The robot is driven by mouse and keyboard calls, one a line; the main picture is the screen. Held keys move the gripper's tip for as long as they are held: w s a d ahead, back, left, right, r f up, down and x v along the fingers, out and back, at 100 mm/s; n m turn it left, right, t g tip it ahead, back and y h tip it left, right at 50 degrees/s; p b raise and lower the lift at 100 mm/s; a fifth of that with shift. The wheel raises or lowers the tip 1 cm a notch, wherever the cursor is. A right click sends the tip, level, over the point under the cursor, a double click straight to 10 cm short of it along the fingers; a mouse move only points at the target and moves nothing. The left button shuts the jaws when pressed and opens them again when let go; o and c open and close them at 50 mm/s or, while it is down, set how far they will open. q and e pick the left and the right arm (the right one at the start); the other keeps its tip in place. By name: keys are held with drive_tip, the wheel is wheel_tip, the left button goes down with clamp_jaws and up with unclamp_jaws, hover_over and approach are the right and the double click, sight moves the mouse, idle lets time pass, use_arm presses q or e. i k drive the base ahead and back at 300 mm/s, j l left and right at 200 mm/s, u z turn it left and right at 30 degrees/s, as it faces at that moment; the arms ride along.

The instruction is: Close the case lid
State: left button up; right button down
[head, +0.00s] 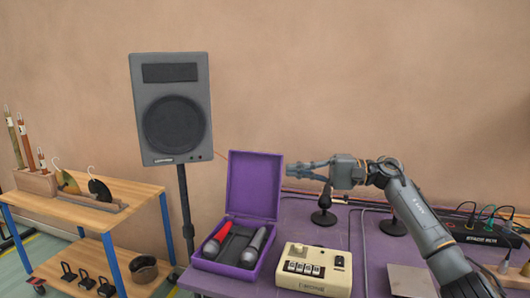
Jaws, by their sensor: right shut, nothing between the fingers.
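A purple case (205,263) stands at the left end of the purple table. Its lid (253,184) is up, roughly upright at the back of the case. Two microphones lie inside, one with a red part (217,238) and one grey (254,246). My right gripper (291,169) is shut and empty. In the picture it is just right of the lid's upper right edge, pointing left; I cannot tell whether it touches the lid. My left gripper is not in view.
A cream box with buttons (315,267) stands right of the case. A small black stand (323,214) is below my right gripper. A speaker (171,110) on a pole stands behind left. A wooden cart (138,191) is at the left. A black cabled unit (478,234) is at the right.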

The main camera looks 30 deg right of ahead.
sight(254, 180)
drive_tip(key=i+l, duration=1.05)
drive_tip(key=l, duration=0.05)
